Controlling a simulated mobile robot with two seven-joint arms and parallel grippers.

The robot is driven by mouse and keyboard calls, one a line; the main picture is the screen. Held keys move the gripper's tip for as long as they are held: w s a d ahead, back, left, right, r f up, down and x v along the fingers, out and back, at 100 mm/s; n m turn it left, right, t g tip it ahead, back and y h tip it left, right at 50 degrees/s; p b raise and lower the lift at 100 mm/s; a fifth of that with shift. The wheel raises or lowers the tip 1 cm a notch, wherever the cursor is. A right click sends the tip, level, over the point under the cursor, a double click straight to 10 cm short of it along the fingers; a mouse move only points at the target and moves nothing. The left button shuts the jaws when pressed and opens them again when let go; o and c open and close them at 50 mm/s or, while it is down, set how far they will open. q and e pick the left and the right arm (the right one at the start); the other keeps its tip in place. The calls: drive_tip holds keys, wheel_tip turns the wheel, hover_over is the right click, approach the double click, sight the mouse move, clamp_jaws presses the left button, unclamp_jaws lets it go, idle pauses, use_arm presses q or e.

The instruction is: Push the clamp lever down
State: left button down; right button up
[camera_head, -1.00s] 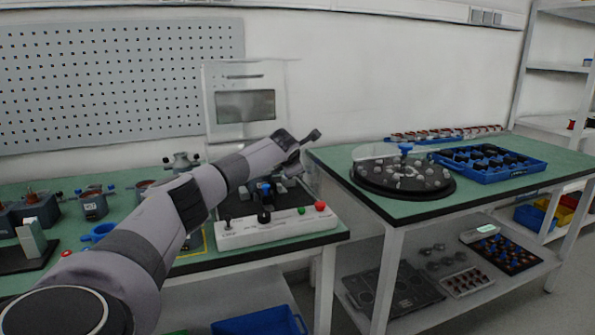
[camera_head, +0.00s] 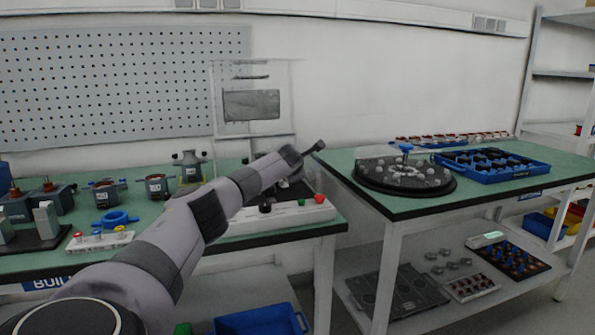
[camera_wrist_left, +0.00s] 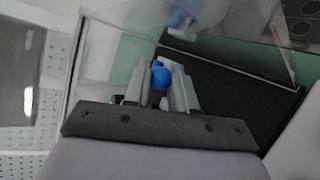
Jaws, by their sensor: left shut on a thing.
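In the left wrist view, the clamp lever's round blue knob (camera_wrist_left: 160,77) sits between the two grey fingers of my left gripper (camera_wrist_left: 158,90), which is shut on it. The rest of the lever is hidden by the fingers. In the head view my left arm reaches over the white test station base (camera_head: 290,217) on the left bench, and its forearm and wrist hide the clamp and the fingertips. The base carries a red button (camera_head: 319,198) at its right end. My right gripper is in neither view.
A clear shield (camera_head: 252,75) stands upright behind the station. A second bench at right holds a round black turntable (camera_head: 400,180) and a blue tray (camera_head: 490,165).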

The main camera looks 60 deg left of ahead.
use_arm(q)
drive_tip(key=shift+s+a+f, duration=0.1)
drive_tip(key=shift+f, duration=0.05)
idle(0.4)
drive_tip(key=c, duration=1)
unclamp_jaws()
drive_tip(key=shift+s+d+r, duration=0.2)
drive_tip(key=shift+d, duration=0.1)
drive_tip(key=shift+b+v, duration=0.45)
drive_tip(key=shift+v, duration=2.75)
drive_tip(key=shift+f, duration=0.1)
